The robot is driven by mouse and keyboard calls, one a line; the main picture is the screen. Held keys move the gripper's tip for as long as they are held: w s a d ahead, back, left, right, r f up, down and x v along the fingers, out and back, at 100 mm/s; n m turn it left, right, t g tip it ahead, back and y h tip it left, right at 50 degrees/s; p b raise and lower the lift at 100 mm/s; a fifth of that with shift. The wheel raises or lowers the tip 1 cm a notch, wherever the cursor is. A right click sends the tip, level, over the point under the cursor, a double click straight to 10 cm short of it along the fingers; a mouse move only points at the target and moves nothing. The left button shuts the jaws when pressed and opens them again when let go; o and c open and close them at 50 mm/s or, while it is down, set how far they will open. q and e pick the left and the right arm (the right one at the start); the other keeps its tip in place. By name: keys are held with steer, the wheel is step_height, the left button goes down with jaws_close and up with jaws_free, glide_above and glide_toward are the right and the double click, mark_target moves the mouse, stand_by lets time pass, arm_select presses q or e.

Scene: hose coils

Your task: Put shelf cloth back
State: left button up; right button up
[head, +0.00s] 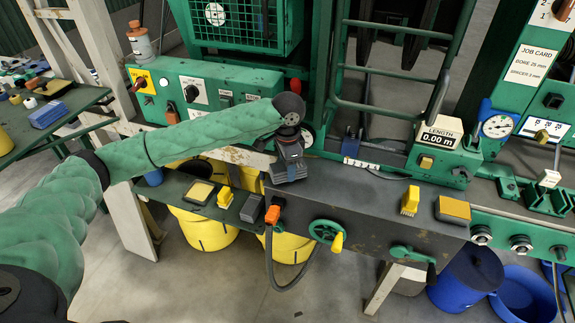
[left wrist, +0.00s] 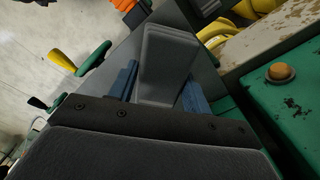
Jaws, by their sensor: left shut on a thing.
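My left gripper (head: 288,150) is above the back left part of the dark bench, pointing down. It is shut on a dark grey block-like thing, likely a folded cloth (left wrist: 168,55). In the left wrist view the blue fingers of my left gripper (left wrist: 160,88) lie on either side of it. In the head view the grey cloth (head: 291,172) is partly hidden by the gripper. I cannot tell whether it touches the bench. To the left is a small dark shelf (head: 172,187). My right gripper is not in view.
On the shelf are a yellow pad in a dark holder (head: 198,192), a yellow brush (head: 225,197) and a grey block (head: 251,208). The bench (head: 350,205) has a green handwheel (head: 325,232), a yellow brush (head: 410,200) and a yellow pad (head: 453,209). A ladder-like green frame (head: 392,72) rises behind.

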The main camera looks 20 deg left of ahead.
arm_select(q)
steer(key=shift+f, duration=0.65)
stand_by(0.9)
steer(key=o, duration=1)
steer(key=shift+c, duration=0.2)
steer(key=shift+r, duration=0.2)
steer(key=shift+r+p, duration=1.2)
steer(key=shift+p, duration=0.1)
steer(key=shift+r+p, duration=0.45)
steer(key=shift+r, duration=2.2)
